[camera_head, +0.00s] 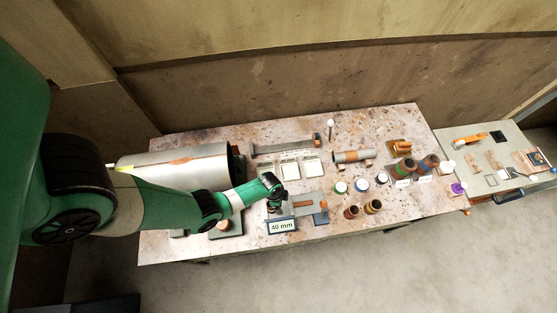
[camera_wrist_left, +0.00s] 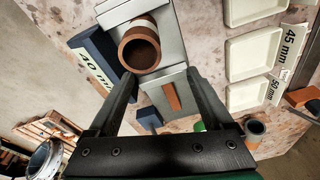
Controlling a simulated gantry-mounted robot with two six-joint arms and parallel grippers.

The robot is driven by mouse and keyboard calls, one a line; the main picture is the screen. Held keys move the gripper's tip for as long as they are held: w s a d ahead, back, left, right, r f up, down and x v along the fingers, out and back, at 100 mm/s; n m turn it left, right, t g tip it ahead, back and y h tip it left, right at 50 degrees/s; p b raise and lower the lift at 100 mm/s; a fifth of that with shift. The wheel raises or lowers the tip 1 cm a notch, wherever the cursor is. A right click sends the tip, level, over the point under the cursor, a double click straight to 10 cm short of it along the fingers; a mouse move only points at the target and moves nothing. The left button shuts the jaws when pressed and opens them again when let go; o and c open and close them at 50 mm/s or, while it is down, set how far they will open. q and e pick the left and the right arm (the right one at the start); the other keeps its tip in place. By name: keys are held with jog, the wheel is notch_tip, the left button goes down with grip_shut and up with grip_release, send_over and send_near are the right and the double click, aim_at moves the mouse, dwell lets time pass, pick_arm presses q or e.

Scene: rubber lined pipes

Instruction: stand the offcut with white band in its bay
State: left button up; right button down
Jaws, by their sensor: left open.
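A short brown offcut (camera_wrist_left: 140,50) with a dark, hollow end sits on a grey measuring fixture (camera_wrist_left: 113,16) in the left wrist view. In the head view my left gripper (camera_head: 275,207) is over the left end of the fixture (camera_head: 306,208) and hides the offcut. White shallow bays (camera_head: 311,166) stand behind it, labelled 45 mm and 50 mm in the wrist view. My right gripper is not seen.
A dark 40 mm sign (camera_head: 282,226) stands before the fixture. A large grey pipe (camera_head: 180,165) lies at left.

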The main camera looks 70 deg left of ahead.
pick_arm(q)
jog(key=shift+n+g, duration=0.3)
jog(key=shift+n, duration=0.1)
jog(key=s+r+p, duration=0.3)
jog(key=s+r, duration=0.1)
jog(key=shift+s+p, duration=0.35)
jog(key=shift+r, duration=0.1)
jog(key=shift+a, duration=0.1)
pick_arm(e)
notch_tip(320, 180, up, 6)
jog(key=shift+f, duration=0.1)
pick_arm(q)
jog(key=f+b, duration=0.5)
jog(key=w+f+b, duration=0.1)
jog(key=f+b, duration=0.1)
jog(key=shift+f+b, duration=0.3)
jog(key=shift+f, duration=0.1)
jog(key=shift+r, duration=0.1)
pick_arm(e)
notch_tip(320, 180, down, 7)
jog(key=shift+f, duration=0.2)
pick_arm(q)
grip_shut()
